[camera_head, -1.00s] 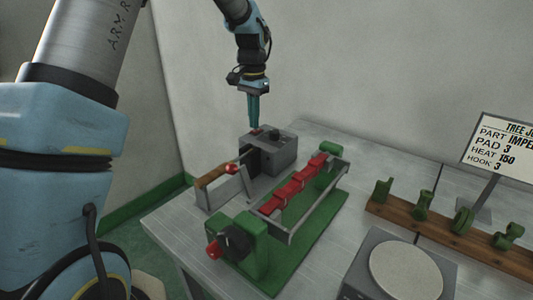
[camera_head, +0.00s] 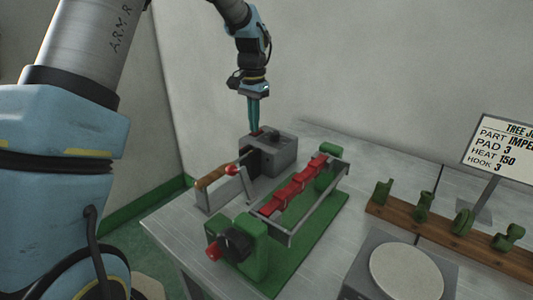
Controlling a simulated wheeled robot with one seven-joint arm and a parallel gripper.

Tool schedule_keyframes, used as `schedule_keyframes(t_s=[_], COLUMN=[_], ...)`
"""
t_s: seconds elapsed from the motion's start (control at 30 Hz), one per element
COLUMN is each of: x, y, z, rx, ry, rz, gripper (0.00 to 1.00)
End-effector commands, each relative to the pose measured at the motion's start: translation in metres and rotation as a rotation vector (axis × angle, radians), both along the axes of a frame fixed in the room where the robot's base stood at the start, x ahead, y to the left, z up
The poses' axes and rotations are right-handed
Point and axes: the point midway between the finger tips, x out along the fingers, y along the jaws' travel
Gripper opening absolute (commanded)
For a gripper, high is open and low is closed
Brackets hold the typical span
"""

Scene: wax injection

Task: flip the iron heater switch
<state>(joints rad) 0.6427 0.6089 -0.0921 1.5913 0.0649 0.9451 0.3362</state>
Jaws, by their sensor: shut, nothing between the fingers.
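The iron heater is a grey box (camera_head: 282,157) with a dark knob on top, at the back left of the table. Its switch, a small reddish patch (camera_head: 262,130) on the top's left part, is mostly hidden by my fingertips. My gripper (camera_head: 254,130) is shut and empty, pointing straight down, with its tips at or just above the switch. I cannot tell whether they touch it. The iron (camera_head: 212,178), with its wooden handle, rests on a stand in front of the heater.
A green fixture (camera_head: 310,240) with a red-pieced bar stands in front. To the right are a round-topped plate unit (camera_head: 405,272), a wooden rack with green hooks (camera_head: 455,238) and a sign (camera_head: 503,145). A wall is close behind the heater.

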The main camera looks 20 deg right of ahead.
Motion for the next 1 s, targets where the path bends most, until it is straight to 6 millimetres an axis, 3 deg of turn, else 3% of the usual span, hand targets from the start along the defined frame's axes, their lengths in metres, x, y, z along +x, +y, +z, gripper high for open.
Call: schedule_keyframes(t_s=[0.7,1.0], x=[0.000,0.000], y=[0.000,0.000], z=[0.059,0.066], rx=[0.000,-0.001], ry=[-0.001,0.000], rz=[0.000,0.000], gripper=[0.00,0.00])
